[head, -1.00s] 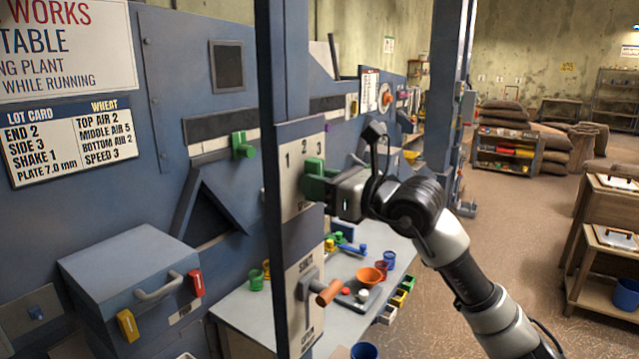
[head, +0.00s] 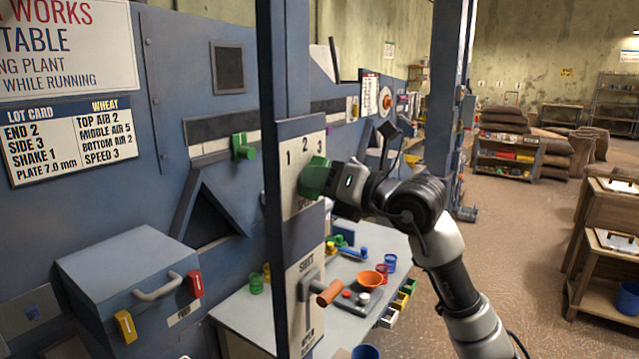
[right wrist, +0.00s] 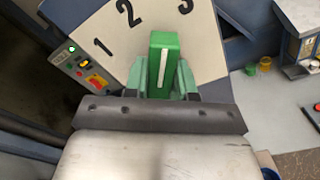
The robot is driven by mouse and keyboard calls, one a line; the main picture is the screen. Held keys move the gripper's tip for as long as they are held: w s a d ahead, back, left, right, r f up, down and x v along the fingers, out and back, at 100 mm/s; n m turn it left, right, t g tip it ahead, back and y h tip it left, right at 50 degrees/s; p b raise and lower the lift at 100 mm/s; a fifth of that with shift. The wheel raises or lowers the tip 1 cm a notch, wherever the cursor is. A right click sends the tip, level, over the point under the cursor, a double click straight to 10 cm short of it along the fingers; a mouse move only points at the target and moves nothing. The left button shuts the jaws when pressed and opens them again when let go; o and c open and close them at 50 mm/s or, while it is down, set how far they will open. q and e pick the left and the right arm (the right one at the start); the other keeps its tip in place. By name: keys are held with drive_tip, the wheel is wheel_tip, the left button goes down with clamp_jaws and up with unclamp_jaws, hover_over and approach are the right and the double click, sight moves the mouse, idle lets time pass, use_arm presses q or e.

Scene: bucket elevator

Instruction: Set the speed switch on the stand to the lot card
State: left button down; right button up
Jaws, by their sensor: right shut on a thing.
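The speed switch is a green knob (right wrist: 163,50) with a white line, on a pale plate (head: 290,146) marked 1, 2 and 3 on the blue stand. My right gripper (head: 318,178) is shut on the knob, its fingers on both sides of it in the right wrist view. There the white line points up between the 2 and the 3, nearer the 3. In the head view the gripper hides part of the plate. The lot card (head: 70,135) on the machine at left reads SPEED 3. My left gripper is not in view.
Below the plate, the stand carries a lever with an orange handle (head: 329,293). A second green knob (head: 243,147) is on the machine behind. A workbench (head: 245,310) holds bowls and small parts. Open floor (head: 520,240) lies to the right.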

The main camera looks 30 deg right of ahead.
drive_tip(key=shift+m, duration=0.9)
drive_tip(key=o, duration=0.9)
drive_tip(key=b+v, duration=0.5)
drive_tip(key=v, duration=0.5)
drive_tip(key=shift+s+d, duration=0.1)
drive_tip(key=shift+s, duration=0.3)
